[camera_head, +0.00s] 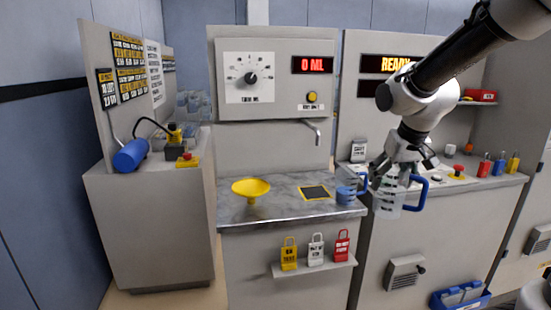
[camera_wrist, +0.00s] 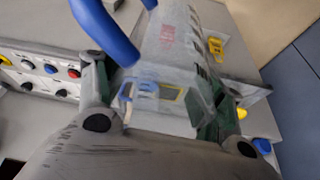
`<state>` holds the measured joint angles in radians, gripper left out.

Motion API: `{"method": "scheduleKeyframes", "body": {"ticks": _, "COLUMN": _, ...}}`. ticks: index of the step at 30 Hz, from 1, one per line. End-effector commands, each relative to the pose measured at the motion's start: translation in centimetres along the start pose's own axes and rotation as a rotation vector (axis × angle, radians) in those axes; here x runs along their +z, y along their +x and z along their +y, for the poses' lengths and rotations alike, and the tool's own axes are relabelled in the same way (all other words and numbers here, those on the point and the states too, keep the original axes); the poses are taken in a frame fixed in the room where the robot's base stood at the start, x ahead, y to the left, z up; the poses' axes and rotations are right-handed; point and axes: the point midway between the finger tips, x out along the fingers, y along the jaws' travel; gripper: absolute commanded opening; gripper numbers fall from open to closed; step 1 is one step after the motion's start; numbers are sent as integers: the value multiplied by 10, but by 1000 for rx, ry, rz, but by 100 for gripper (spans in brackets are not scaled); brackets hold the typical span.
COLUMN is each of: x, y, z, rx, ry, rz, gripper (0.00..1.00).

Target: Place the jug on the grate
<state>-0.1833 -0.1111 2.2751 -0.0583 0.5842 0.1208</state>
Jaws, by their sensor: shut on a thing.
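The clear jug (camera_head: 388,206) with a blue handle (camera_head: 417,194) hangs roughly upright from my gripper (camera_head: 400,172), just off the right end of the grey counter. My gripper is shut on the jug's body. In the wrist view the clear jug (camera_wrist: 176,45) is between the fingers of my gripper (camera_wrist: 155,100), with its blue handle (camera_wrist: 104,32) at the upper left. The grate (camera_head: 314,192) is a dark square with a yellow border on the counter, left of the jug and apart from it. It shows through the jug in the wrist view (camera_wrist: 171,93).
A yellow funnel (camera_head: 251,187) is left of the grate. A spout (camera_head: 314,132) juts out above the counter.

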Motion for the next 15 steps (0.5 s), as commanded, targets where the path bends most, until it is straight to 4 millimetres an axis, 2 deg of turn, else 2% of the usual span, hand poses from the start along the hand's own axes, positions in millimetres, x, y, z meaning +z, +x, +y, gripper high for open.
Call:
{"method": "scheduleKeyframes", "body": {"ticks": 1, "x": -15, "y": 18, "z": 4, "rx": 25, "ry": 54, "rz": -10, "gripper": 43}}
{"method": "scheduleKeyframes", "body": {"ticks": 3, "x": -30, "y": 42, "z": 7, "rx": 48, "ry": 111, "rz": -11, "gripper": 43}}
{"method": "scheduleKeyframes", "body": {"ticks": 6, "x": -42, "y": 78, "z": 8, "rx": 57, "ry": 137, "rz": -11, "gripper": 43}}
{"method": "scheduleKeyframes", "body": {"ticks": 10, "x": -34, "y": 120, "z": 8, "rx": 40, "ry": 100, "rz": -11, "gripper": 43}}
{"method": "scheduleKeyframes", "body": {"ticks": 15, "x": -18, "y": 148, "z": 9, "rx": 39, "ry": 96, "rz": -7, "gripper": 43}}
